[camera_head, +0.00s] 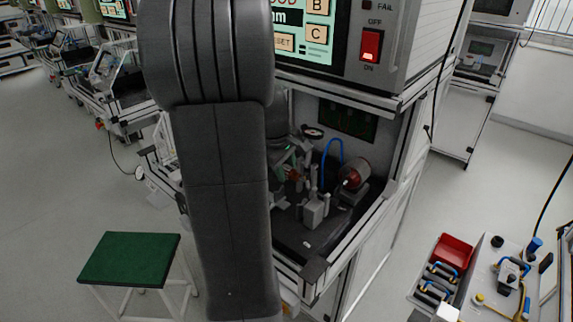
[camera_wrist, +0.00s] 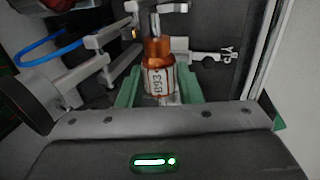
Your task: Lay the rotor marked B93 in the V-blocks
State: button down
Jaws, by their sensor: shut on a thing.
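The rotor marked B93 (camera_wrist: 157,52) has copper windings, a white label with dark "B93" and a steel shaft pointing away from me in the wrist view. My gripper (camera_wrist: 160,88) is shut on it, with a green finger on each side. The far shaft end is close to pale grey supports (camera_wrist: 131,8), which may be V-blocks; I cannot tell whether it touches them. In the head view a small copper patch (camera_head: 293,175) shows inside the test cabinet, beside a grey upright block (camera_head: 315,211). My arm hides much of this area.
A dark red cylindrical motor (camera_head: 355,174) and a blue hose (camera_head: 327,152) are to the right in the cabinet (camera_head: 400,190). Frame posts and walls bound the space.

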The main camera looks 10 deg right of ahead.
jog(key=shift+f+b, duration=2)
jog(key=shift+f, duration=0.7)
jog(key=shift+f, duration=0.2)
jog(key=shift+f+b, duration=0.8)
jog(key=shift+f, duration=0.1)
jog(key=shift+f, duration=0.2)
jog(key=c, duration=0.9)
grip_release()
jog(key=shift+r, duration=0.1)
